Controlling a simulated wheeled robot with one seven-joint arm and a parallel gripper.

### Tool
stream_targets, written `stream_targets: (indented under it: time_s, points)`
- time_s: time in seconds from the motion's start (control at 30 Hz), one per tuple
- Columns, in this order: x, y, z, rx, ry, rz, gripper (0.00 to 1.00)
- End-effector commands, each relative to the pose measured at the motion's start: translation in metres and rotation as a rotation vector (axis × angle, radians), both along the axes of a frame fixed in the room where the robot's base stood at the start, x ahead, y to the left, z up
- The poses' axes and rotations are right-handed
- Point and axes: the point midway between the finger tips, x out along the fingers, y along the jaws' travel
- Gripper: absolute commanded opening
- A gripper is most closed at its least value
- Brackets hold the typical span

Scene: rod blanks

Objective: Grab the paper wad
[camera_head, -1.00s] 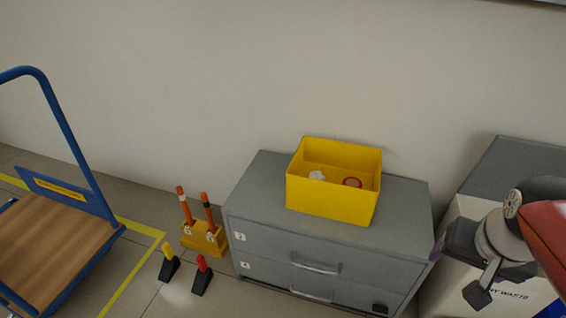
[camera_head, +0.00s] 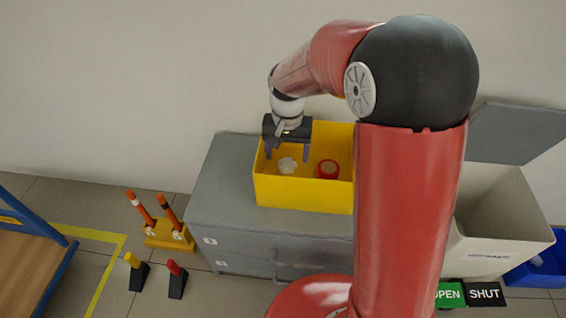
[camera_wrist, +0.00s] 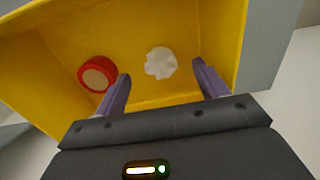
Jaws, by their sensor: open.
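The white crumpled paper wad (camera_head: 288,165) lies in the yellow bin (camera_head: 300,195), left of a red roll with a pale centre (camera_head: 328,169). My gripper (camera_head: 287,152) is open and points down over the back left part of the bin, above the wad. In the wrist view the wad (camera_wrist: 160,63) lies on the bin floor beyond and between the two fingertips of my gripper (camera_wrist: 161,77), with nothing held. The red roll (camera_wrist: 97,74) is left of the wad, close by the left fingertip.
The bin stands on a grey drawer cabinet (camera_head: 225,190) against the wall. To the right is a pale waste container (camera_head: 500,220) with a raised grey lid (camera_head: 515,130). My arm hides the bin's right side.

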Motion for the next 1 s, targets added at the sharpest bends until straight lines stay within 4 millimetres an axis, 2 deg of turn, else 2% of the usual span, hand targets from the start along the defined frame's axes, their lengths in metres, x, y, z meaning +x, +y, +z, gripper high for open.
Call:
stream_targets:
  time_s: [0.3, 0.6, 0.93, 1.0]
  points:
    - [0.006, -0.001, -0.044, -0.001, 0.002, 0.0, 0.72]
    - [0.007, -0.001, -0.049, 0.0, -0.001, 0.0, 0.72]
    - [0.007, -0.001, -0.049, 0.0, 0.0, 0.0, 0.31]
    - [0.007, -0.001, -0.049, 0.0, 0.0, 0.0, 0.27]
